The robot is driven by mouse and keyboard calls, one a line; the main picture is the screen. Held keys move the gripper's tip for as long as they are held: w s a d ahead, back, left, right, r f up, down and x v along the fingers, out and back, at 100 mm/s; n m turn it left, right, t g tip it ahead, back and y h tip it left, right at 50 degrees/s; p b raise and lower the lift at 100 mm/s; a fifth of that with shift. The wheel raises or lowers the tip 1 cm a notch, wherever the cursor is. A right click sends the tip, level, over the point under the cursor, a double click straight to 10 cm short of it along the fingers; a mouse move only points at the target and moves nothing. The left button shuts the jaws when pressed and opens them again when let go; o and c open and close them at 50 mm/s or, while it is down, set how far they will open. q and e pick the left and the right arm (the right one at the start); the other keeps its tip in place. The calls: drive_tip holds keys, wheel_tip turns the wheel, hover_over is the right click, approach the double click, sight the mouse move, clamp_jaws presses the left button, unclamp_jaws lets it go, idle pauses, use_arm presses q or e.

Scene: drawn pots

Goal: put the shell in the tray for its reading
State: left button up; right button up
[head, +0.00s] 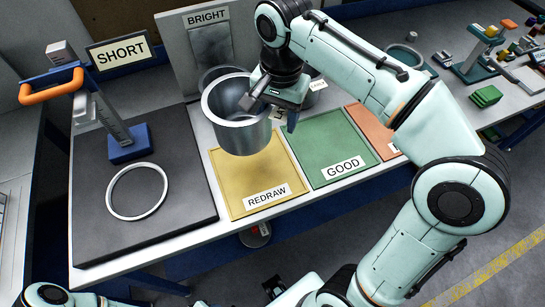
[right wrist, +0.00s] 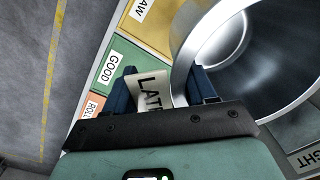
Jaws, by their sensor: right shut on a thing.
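The shell (head: 238,125) is a shiny metal cup, upright and open at the top, at the front of the back panel. It appears above the back of the yellow REDRAW tray (head: 236,203). My right gripper (head: 275,98) is shut on the right side of its rim; the shell's wall and inside also show in the right wrist view (right wrist: 240,50). The green GOOD tray (head: 318,172) lies to the right, then an orange tray (head: 372,126) whose label is mostly hidden by my arm. A SHORT sign (head: 121,49) and a BRIGHT sign (head: 207,16) stand behind. My left gripper is not seen.
A gauge stand (head: 128,140) with an orange handle rises on the dark plate (head: 95,228) at left. A white ring (head: 138,191) lies on that plate. More metal pots are partly hidden behind the shell. A LATE label (right wrist: 150,91) shows between my right fingers in the wrist view.

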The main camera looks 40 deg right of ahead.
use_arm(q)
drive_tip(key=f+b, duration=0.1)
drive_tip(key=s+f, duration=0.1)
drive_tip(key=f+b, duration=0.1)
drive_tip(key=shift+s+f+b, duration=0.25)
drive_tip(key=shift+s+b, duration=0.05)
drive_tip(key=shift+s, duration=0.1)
use_arm(e)
wheel_tip(320, 180, down, 14)
drive_tip(key=shift+f, duration=0.15)
drive_tip(key=o, duration=1.3)
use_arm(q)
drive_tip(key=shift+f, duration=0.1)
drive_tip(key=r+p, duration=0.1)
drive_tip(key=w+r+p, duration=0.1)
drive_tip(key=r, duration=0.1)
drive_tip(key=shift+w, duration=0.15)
use_arm(e)
drive_tip(key=r, duration=1.2)
drive_tip(key=shift+s+d+r, duration=0.1)
drive_tip(key=shift+s+d, duration=0.05)
drive_tip(key=shift+s, duration=0.05)
